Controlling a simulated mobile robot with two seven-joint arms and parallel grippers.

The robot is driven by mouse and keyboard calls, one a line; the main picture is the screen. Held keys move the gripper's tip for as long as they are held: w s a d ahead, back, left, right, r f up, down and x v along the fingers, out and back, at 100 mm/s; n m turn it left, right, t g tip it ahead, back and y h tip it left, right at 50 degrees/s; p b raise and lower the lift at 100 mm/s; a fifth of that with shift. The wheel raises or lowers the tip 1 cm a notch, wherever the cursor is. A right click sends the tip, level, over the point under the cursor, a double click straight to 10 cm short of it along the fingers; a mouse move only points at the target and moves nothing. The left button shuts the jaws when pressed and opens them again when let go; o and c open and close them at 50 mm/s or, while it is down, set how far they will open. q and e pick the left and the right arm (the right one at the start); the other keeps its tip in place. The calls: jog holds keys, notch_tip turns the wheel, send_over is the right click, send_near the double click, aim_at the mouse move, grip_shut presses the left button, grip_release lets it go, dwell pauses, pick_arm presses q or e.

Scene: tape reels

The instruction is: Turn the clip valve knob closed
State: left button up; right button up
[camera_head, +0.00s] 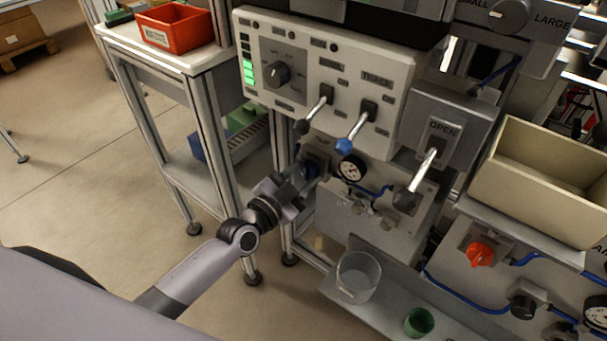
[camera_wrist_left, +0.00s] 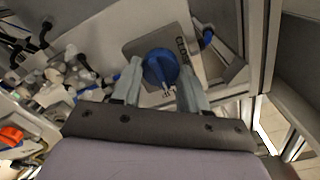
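The clip valve knob is round and blue with a pale pointer. In the left wrist view the knob (camera_wrist_left: 160,67) sits on a grey plate, with a label reading CLOSE to its right and partly hidden lettering below it. In the head view the knob (camera_head: 310,170) is small and partly covered by my gripper. My left gripper (camera_head: 302,182) is at the knob. In the wrist view its two fingers (camera_wrist_left: 160,82) stand apart on either side of the knob, seemingly with narrow gaps. Firm contact cannot be made out. My right gripper is not in view.
A control panel (camera_head: 310,75) with levers hangs above the knob. A pressure gauge (camera_head: 351,168) and blue hose are close to its right. A clear cup (camera_head: 357,277) and a green cup (camera_head: 419,322) stand on the lower shelf. A frame post stands left of the gripper.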

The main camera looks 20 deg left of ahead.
pick_arm(q)
jog(key=shift+n, duration=0.3)
jog(key=n, duration=0.2)
jog(key=shift+n, duration=0.3)
jog(key=n+p, duration=0.1)
jog(key=n, duration=0.4)
jog(key=shift+a, duration=0.1)
jog(key=n, duration=0.9)
jog(key=shift+a+n+b, duration=0.1)
jog(key=shift+n+b, duration=0.2)
jog(key=shift+b, duration=0.1)
